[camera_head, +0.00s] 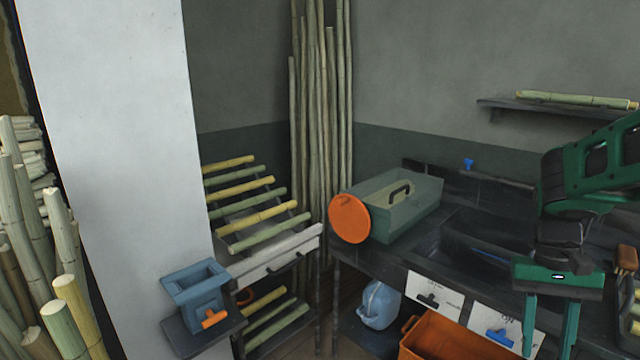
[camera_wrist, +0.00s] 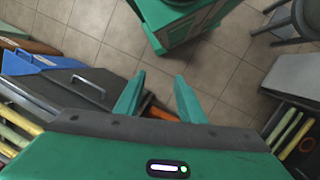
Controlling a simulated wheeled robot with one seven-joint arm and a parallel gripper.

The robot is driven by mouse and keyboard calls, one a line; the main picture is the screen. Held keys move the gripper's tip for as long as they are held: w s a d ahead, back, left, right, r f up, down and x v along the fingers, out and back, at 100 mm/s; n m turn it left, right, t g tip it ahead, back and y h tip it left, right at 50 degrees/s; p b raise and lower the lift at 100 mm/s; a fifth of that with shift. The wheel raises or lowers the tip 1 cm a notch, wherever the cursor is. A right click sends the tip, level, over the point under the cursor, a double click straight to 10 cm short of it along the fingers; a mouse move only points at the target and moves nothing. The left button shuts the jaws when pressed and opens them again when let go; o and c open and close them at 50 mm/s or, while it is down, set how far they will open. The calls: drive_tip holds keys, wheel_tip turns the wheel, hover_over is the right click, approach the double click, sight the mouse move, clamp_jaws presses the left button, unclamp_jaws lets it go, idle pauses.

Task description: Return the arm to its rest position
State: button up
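My gripper (camera_head: 550,315) is at the right of the head view, in front of the dark counter, with its green fingers pointing down. The two fingers are spread apart, and nothing shows between them. In the wrist view my gripper (camera_wrist: 150,97) also has its two green fingers apart, with tiled floor beyond. My green arm comes in from the right edge of the head view. Part of the counter behind the gripper is hidden by it.
The dark counter (camera_head: 455,240) carries a green-grey toolbox (camera_head: 405,212) and an orange disc (camera_head: 349,219). An orange crate (camera_head: 450,338) and a blue jug (camera_head: 378,305) are below. A wall shelf (camera_head: 500,104) holds a cane. A cane rack (camera_head: 275,250) stands left.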

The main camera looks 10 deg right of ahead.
drive_tip(key=s+a+r+t, duration=0.1)
drive_tip(key=s+a+t, duration=0.2)
drive_tip(key=s, duration=0.3)
drive_tip(key=shift+a+n, duration=0.4)
drive_tip(key=shift+a, duration=0.05)
drive_tip(key=shift+r, duration=0.1)
idle(0.4)
